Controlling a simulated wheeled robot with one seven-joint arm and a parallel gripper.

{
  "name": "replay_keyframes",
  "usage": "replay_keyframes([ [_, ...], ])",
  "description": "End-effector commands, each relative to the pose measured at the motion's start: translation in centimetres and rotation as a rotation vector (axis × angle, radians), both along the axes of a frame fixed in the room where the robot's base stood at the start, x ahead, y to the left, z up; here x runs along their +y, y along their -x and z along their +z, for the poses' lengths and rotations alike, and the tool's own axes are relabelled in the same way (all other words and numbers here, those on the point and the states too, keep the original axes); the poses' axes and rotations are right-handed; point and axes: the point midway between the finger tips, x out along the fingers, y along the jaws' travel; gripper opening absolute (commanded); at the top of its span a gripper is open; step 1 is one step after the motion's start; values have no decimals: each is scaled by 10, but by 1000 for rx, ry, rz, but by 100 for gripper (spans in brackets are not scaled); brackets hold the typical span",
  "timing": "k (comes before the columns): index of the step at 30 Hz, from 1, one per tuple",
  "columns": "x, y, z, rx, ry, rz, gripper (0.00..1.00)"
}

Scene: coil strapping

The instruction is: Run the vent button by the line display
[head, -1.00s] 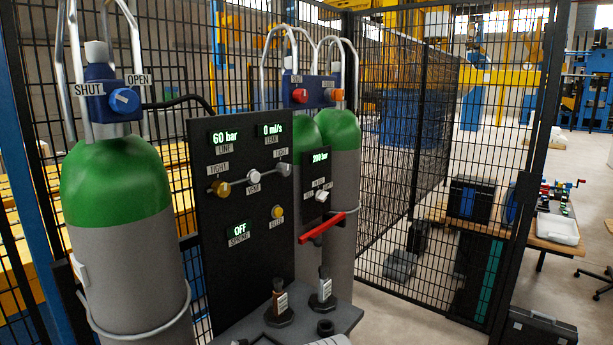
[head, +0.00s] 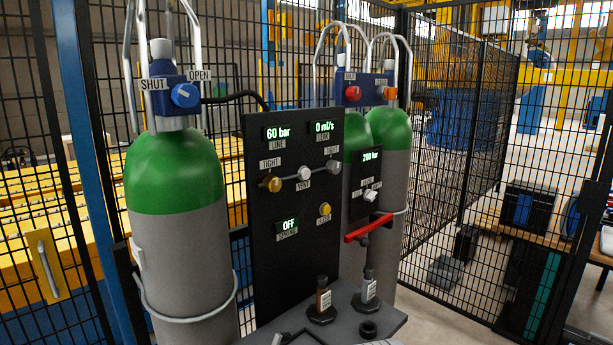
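The black panel (head: 262,215) stands upright in the middle of the head view. Its line display (head: 277,133) reads 60 bar, and the leak display (head: 321,128) reads 0 ml/s. Below them sit a brass knob (head: 273,184) labelled TIGHT, a white vent button (head: 304,173) with the VENT label under it, and a grey knob (head: 333,167). A yellow button (head: 325,209) is lower right, and the spring display (head: 289,224) reads OFF.
A large green-topped cylinder (head: 178,250) with a blue SHUT/OPEN valve (head: 184,95) stands left. More cylinders (head: 390,135) stand behind the panel, with a red lever (head: 368,228) in front. Mesh fencing encloses the back.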

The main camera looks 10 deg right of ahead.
Motion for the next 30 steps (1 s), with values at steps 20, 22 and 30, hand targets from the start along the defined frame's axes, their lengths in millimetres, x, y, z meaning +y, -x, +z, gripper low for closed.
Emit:
replay_keyframes([
  [20, 0, 0, 0, 0, 0, 0, 3],
  [22, 0, 0, 0, 0, 0, 0, 0],
  [30, 0, 0, 0, 0, 0, 0, 0],
])
